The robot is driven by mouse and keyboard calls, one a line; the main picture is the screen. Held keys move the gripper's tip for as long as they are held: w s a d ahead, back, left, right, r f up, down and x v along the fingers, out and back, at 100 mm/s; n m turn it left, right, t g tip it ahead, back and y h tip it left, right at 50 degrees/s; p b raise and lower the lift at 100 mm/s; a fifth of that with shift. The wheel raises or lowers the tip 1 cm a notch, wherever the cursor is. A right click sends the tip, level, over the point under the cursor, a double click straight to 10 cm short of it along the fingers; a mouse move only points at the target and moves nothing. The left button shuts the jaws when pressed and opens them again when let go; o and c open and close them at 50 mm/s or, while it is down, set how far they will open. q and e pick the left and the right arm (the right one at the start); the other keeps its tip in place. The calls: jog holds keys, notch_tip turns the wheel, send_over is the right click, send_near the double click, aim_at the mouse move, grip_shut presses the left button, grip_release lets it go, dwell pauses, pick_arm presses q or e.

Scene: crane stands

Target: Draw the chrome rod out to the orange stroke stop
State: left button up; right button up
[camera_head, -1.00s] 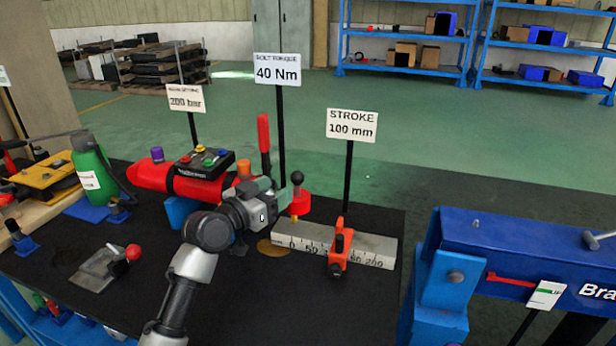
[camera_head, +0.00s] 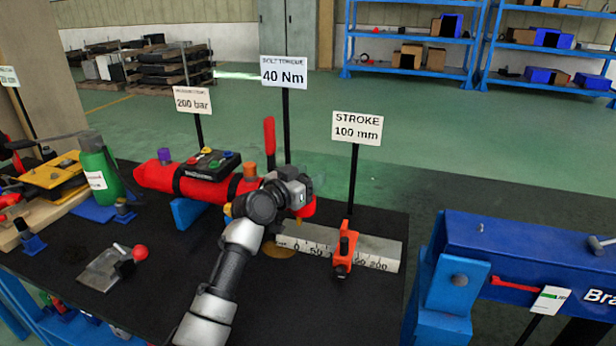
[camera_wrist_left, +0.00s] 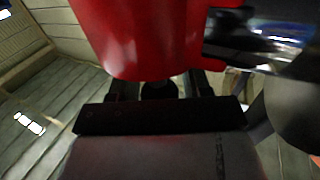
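The red cylinder (camera_head: 200,182) lies on a blue cradle on the black bench top. The orange stroke stop (camera_head: 344,250) stands on the grey graduated scale (camera_head: 385,252), a little past the 50 mark. My left gripper (camera_head: 303,194) is at the cylinder's right end, over the scale's left end; its fingers are hidden in the head view. The chrome rod is hidden there too. In the left wrist view a red body fills the top, and a shiny chrome part (camera_wrist_left: 268,28) shows at its right. Whether the fingers hold anything cannot be told. My right gripper is out of view.
A sign reading STROKE 100 mm (camera_head: 357,128) stands on a post behind the stop. A red upright handle (camera_head: 269,140) rises behind my gripper. A blue press frame (camera_head: 520,250) stands at the right. A green bottle (camera_head: 98,170) is at the left. The bench front is partly clear.

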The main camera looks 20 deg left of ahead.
pick_arm(q)
grip_shut()
jog(key=d+p, duration=0.3)
jog(key=d, duration=0.7)
jog(key=shift+s+d+p, duration=0.25)
jog(key=shift+p, duration=0.05)
jog(key=shift+f, duration=0.1)
jog(key=shift+c, duration=0.7)
grip_release()
jog(key=o, duration=0.4)
jog(key=shift+d, duration=0.15)
